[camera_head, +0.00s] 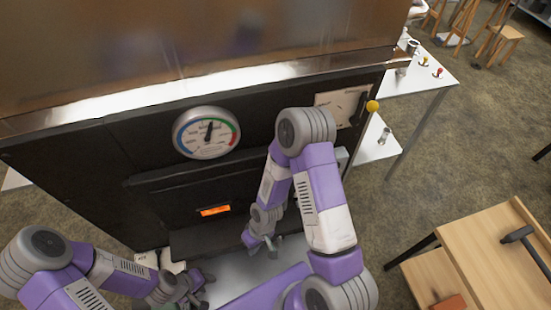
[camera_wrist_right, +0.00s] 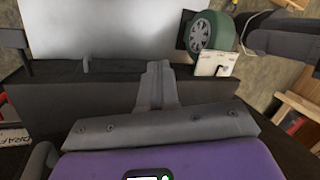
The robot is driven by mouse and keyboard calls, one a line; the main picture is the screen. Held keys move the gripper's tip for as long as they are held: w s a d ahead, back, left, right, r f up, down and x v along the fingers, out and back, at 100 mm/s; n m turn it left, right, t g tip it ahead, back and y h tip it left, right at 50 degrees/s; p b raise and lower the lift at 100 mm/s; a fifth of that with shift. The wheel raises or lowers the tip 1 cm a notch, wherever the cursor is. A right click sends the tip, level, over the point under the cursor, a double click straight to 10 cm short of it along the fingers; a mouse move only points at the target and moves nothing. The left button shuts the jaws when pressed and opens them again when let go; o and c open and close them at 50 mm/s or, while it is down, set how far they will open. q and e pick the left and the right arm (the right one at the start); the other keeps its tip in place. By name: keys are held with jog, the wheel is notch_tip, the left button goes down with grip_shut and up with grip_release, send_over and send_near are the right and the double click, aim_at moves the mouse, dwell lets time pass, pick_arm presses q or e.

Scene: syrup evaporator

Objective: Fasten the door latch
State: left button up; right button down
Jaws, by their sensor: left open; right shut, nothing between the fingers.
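The black firebox front of the evaporator (camera_head: 130,160) fills the left and middle of the head view. Its door area has a small orange glowing window (camera_head: 215,210). I cannot make out the door latch; my right arm covers part of the front. My right gripper (camera_head: 263,245) is low in front of the door, pointing down. In the right wrist view its fingers (camera_wrist_right: 157,85) are shut and empty, close to a dark bar (camera_wrist_right: 120,65); I cannot tell whether they touch. My left gripper (camera_head: 190,288) is open and empty at the bottom, left of the right one.
A round gauge (camera_head: 207,133) is on the front above the door. A yellow-knobbed lever (camera_head: 372,106) is on the plate at its right end. A wooden table (camera_head: 490,255) with a hammer (camera_head: 517,234) stands at right. Floor is free between them.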

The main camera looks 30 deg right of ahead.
jog(key=w+d+r+n+h+p, duration=0.1)
jog(key=w+r+n+h+p, duration=0.2)
jog(key=r, duration=1)
jog(key=w+d+r+n+h+p, duration=0.2)
jog(key=w+r+n+h, duration=0.2)
jog(key=r, duration=0.9)
jog(key=w+d+r+n+h+p, duration=0.2)
jog(key=r+n, duration=0.4)
jog(key=r, duration=0.7)
jog(key=shift+w+r+n+g+h+p, duration=0.3)
jog(key=shift+w+n+h+p, duration=0.1)
jog(key=shift+w+h+p, duration=0.45)
jog(key=b+x, duration=0.3)
jog(key=x, duration=1)
jog(key=shift+d, duration=0.65)
jog(key=shift+s, duration=0.15)
